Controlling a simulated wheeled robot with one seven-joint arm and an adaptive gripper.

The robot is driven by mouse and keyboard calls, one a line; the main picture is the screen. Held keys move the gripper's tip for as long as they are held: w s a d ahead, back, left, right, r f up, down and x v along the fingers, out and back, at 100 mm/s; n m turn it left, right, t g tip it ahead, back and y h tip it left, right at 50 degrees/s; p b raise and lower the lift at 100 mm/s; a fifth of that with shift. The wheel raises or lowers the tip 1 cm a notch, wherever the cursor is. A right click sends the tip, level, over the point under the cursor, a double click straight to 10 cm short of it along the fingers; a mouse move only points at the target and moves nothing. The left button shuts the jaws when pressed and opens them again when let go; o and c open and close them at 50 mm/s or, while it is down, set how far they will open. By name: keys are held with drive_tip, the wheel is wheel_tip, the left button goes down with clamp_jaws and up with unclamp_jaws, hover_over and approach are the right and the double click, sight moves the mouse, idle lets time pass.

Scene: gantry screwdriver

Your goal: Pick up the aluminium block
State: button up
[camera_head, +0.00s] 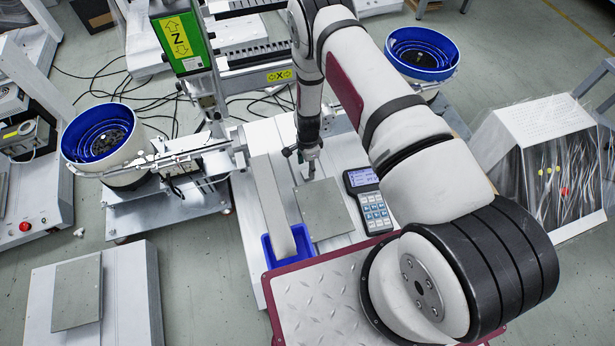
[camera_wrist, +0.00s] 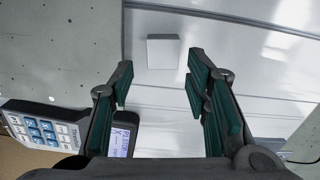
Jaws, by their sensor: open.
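The aluminium block (camera_wrist: 163,51) is a small, pale, nearly square piece. In the wrist view it lies on a light, smooth surface, just beyond the fingertips and between their lines. My gripper (camera_wrist: 160,78) is open, with its green-padded fingers apart and nothing between them. In the head view my gripper (camera_head: 310,168) points down over the white bench, near the far edge of a grey plate.
A handheld keypad (camera_head: 369,200) lies right of the grey plate (camera_head: 325,209); it also shows close to my left finger in the wrist view (camera_wrist: 45,125). A blue bin (camera_head: 270,252) stands left of the plate. Blue bowl feeders (camera_head: 100,140) (camera_head: 422,52) flank the bench.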

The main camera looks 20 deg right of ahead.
drive_tip(key=shift+w+f+b, duration=0.2)
drive_tip(key=shift+f+b, duration=1.35)
drive_tip(key=shift+f, duration=1.2)
drive_tip(key=shift+c, duration=0.5)
drive_tip(key=c, duration=0.9)
